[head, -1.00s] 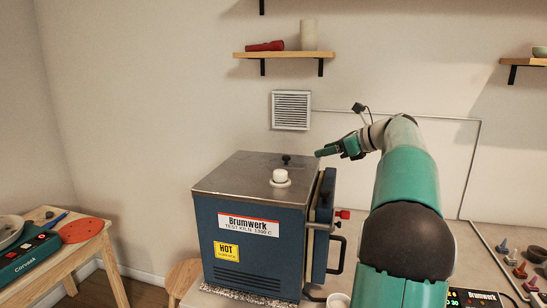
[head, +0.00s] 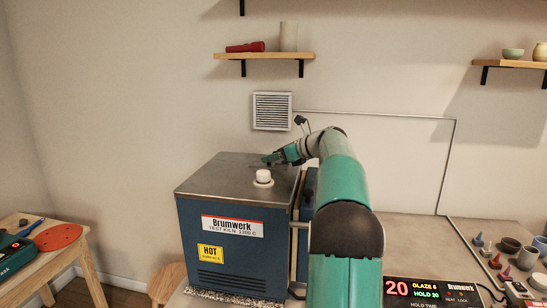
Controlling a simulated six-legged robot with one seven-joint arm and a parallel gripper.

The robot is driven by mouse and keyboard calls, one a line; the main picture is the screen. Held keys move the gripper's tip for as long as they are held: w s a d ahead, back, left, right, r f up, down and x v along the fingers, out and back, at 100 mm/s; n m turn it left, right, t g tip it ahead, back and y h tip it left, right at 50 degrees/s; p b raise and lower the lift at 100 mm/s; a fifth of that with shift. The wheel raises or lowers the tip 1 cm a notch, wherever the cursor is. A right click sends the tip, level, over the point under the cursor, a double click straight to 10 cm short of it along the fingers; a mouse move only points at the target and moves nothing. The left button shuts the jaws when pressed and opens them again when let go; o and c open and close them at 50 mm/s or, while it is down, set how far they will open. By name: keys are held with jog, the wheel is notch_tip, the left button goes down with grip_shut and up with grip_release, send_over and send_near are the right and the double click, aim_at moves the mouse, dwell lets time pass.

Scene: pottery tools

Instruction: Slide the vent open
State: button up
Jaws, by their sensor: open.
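The kiln (head: 232,245) is a blue box with a grey metal top (head: 215,175), standing at centre left. A white round plug (head: 263,177) sits on that top. The small black knob behind the plug is now covered or nearly covered by my gripper (head: 268,159). My gripper is green, reaches in from the right and is low over the rear of the kiln top. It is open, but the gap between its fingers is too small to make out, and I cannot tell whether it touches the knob. A slatted grille (head: 272,110) is on the wall behind.
A shelf (head: 265,56) with a red object and a pale cylinder hangs above. A lit control display (head: 430,290) is at the lower right, near small pots and coloured tools (head: 497,262). A wooden table (head: 70,250) stands at left.

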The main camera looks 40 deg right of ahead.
aim_at(288, 168)
jog(key=shift+w+f, duration=0.15)
jog(key=shift+w, duration=0.1)
grip_shut()
jog(key=shift+s+d, duration=0.7)
jog(key=shift+s, duration=0.2)
jog(key=shift+s+d, duration=0.7)
jog(key=shift+s, duration=0.2)
grip_release()
jog(key=shift+s, duration=0.15)
